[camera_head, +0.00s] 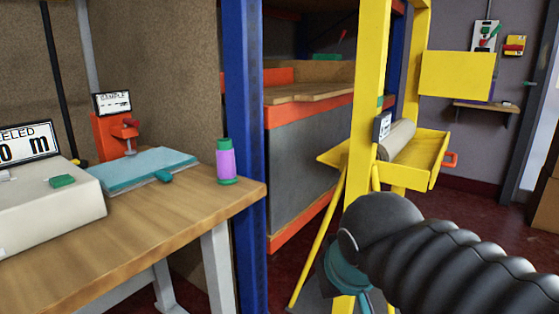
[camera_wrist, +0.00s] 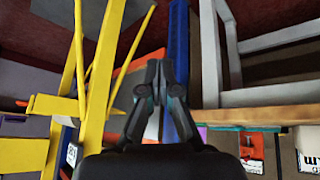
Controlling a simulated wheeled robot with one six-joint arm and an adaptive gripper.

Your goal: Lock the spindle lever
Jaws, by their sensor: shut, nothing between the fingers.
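A yellow stand (camera_head: 367,110) holds a yellow tray (camera_head: 425,166) with a grey roll (camera_head: 397,139) in it. An orange handle (camera_head: 450,159) sticks out at the tray's right end; I cannot tell for sure whether it is the spindle lever. The stand (camera_wrist: 96,105) also shows at the left of the wrist view, which is turned over. My gripper (camera_wrist: 160,75) is shut and empty, apart from the stand and in front of a blue post (camera_wrist: 179,60). The head view does not show its fingers; my dark ribbed arm covers the lower right.
A wooden bench (camera_head: 150,215) at left carries a white meter box (camera_head: 45,205), a teal pad (camera_head: 145,170) and a purple-green bottle (camera_head: 225,162). An orange-edged shelf rack (camera_head: 310,120) stands behind. A wall panel (camera_head: 485,37) hangs far right. Dark red floor (camera_head: 485,225) lies clear beyond the stand.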

